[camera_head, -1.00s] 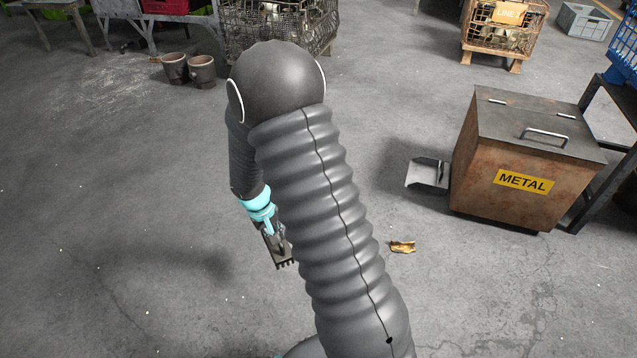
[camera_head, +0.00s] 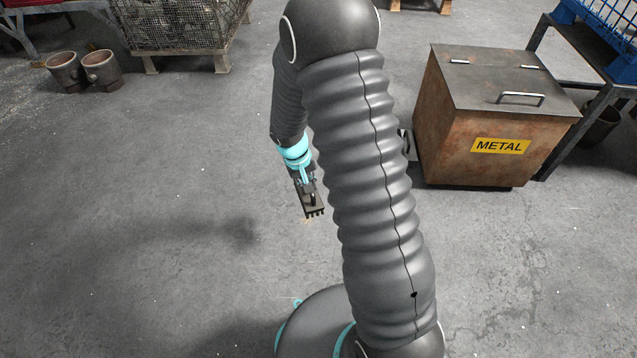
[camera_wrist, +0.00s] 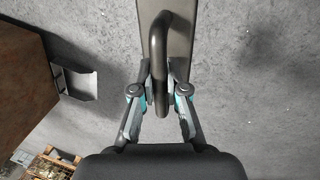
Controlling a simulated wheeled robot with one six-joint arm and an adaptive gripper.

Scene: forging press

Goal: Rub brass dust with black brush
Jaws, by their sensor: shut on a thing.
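My gripper (camera_head: 305,182) is shut on the handle of the black brush (camera_head: 314,206), to the left of my large ribbed arm. In the wrist view my gripper (camera_wrist: 160,88) has its fingers on both sides of the dark curved handle, with the flat grey-brown block of the brush (camera_wrist: 178,25) beyond it. The brush is over the grey floor; I cannot tell whether it touches it. The brass dust is not clearly visible now. My arm covers part of the floor where it may lie.
A rusty bin labelled METAL (camera_head: 490,120) stands to the right of my arm. A metal dustpan (camera_wrist: 80,82) lies beside it, mostly hidden in the head view. Two buckets (camera_head: 85,72) and a wire crate (camera_head: 185,25) stand at the back left. The left floor is clear.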

